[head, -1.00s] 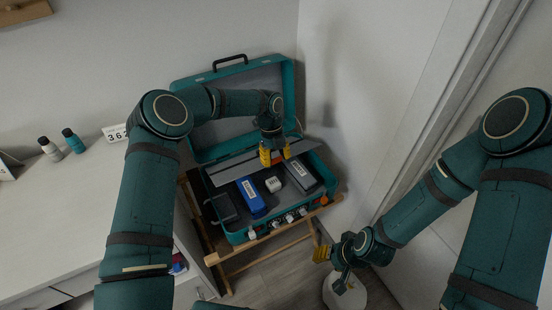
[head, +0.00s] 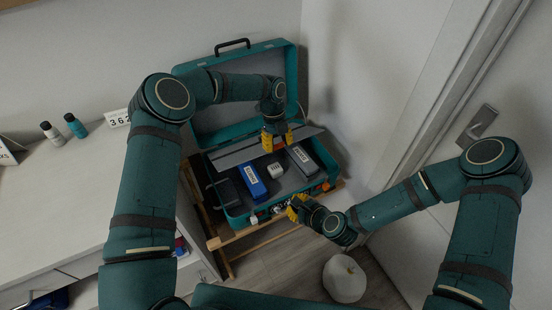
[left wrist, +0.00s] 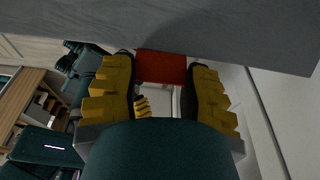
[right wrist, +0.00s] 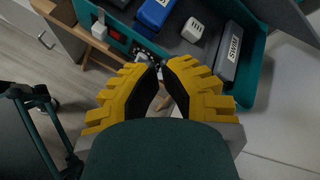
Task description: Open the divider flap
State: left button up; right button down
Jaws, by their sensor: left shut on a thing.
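The divider flap (head: 236,155) is a long grey panel lying across the open teal case (head: 293,75), at the back of its lower half. My left gripper (head: 277,141) is over the flap, to the right of its middle. In the left wrist view the flap (left wrist: 225,35) spans the top, and the fingers (left wrist: 160,72) are shut on its red tab (left wrist: 162,67). My right gripper (head: 296,208) is at the case's front wall. In the right wrist view its fingertips (right wrist: 161,67) are close together by the front fittings; a grip there is unclear.
The case holds a blue box (head: 251,182), a dark box (head: 227,193), a white block (head: 274,170) and a grey box (head: 302,160). It rests on a wooden stand (head: 236,239). A white bin (head: 345,280) stands below right. A white desk (head: 80,205) is left.

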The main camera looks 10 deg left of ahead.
jog(key=w+a+r+m+t, duration=0.1)
jog(key=w+a+m, duration=0.3)
jog(key=w, duration=0.3)
jog(key=w+a+r+m+t, duration=0.1)
jog(key=w+a+m, duration=0.3)
jog(key=w, duration=0.4)
jog(key=shift+r+m+t, duration=0.15)
jog(key=shift+m+t, duration=0.45)
jog(key=shift+t, duration=0.2)
jog(key=shift+a, duration=0.1)
pick_arm(q)
jog(key=shift+f, duration=0.1)
pick_arm(e)
jog(key=shift+w+a+r, duration=0.15)
jog(key=shift+w+r, duration=0.05)
jog(key=shift+r, duration=0.25)
jog(key=shift+w+a+r, duration=0.15)
jog(key=shift+w+r, duration=0.05)
jog(key=shift+r, duration=0.25)
pick_arm(q)
jog(key=o, duration=1.4)
pick_arm(e)
jog(key=shift+f, duration=0.1)
